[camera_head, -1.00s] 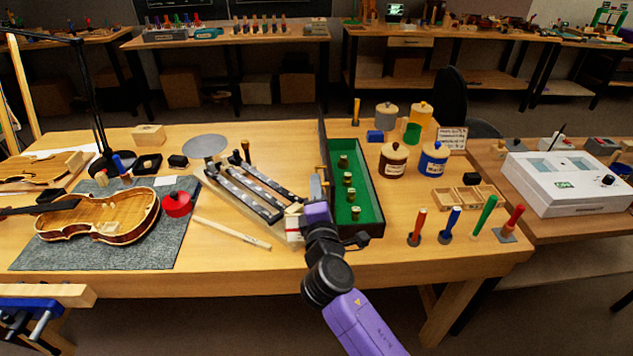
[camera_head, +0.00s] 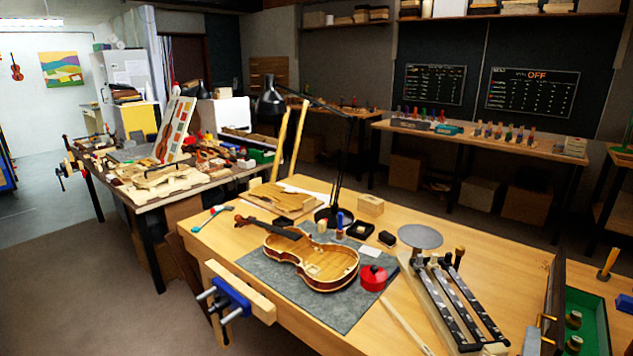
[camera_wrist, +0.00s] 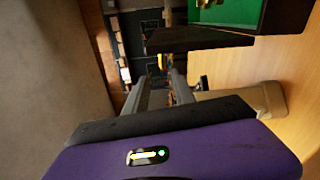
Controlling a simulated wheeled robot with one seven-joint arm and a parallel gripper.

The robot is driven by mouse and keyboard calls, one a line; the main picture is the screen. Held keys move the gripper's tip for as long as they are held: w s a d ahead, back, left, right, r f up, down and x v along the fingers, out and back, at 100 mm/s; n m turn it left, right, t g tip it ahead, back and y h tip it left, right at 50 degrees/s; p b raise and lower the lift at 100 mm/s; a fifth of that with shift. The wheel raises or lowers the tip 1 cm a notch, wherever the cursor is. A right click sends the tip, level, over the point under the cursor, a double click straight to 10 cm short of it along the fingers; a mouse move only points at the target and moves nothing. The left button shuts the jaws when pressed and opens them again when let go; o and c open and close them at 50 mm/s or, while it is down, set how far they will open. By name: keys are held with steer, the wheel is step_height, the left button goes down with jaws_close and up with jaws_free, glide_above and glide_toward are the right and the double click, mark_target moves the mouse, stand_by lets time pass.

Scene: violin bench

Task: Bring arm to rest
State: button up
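My gripper (camera_wrist: 165,88) shows in the wrist view with its two grey fingers apart and nothing visible between them. The green-lined box (camera_wrist: 232,14) is close by at the top of that view, with its dark wall beyond the fingers. In the head view the same box (camera_head: 592,308) is cut off at the lower right. A small grey piece at that view's bottom edge, beside the box, may be my fingertip; I cannot tell. The rest of my arm is out of the head view.
The violin (camera_head: 312,262) lies on a grey mat (camera_head: 262,268) beside a red round item (camera_head: 373,278). Dark-topped bars (camera_head: 462,305) lie left of the box. A lamp (camera_head: 270,100) stands at the bench's back. A blue vise (camera_head: 232,297) juts from the front edge.

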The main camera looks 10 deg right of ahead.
steer(key=s+a+f+m+t+y, duration=0.1)
steer(key=s+a+m+t+y, duration=0.15)
steer(key=s+a+y, duration=0.4)
steer(key=s+a+f+m+t+y, duration=0.1)
steer(key=a+m+t+y, duration=0.15)
steer(key=a, duration=0.75)
steer(key=s+a+m+g+y, duration=0.1)
steer(key=s+a, duration=0.3)
steer(key=s, duration=0.7)
steer(key=s+a+m+g+y, duration=0.1)
steer(key=s+a+m+y, duration=0.2)
steer(key=s, duration=0.9)
steer(key=shift+s+a+f+m+g, duration=0.35)
steer(key=shift+a+m, duration=0.25)
steer(key=shift+a, duration=0.65)
steer(key=shift+w+a, duration=0.1)
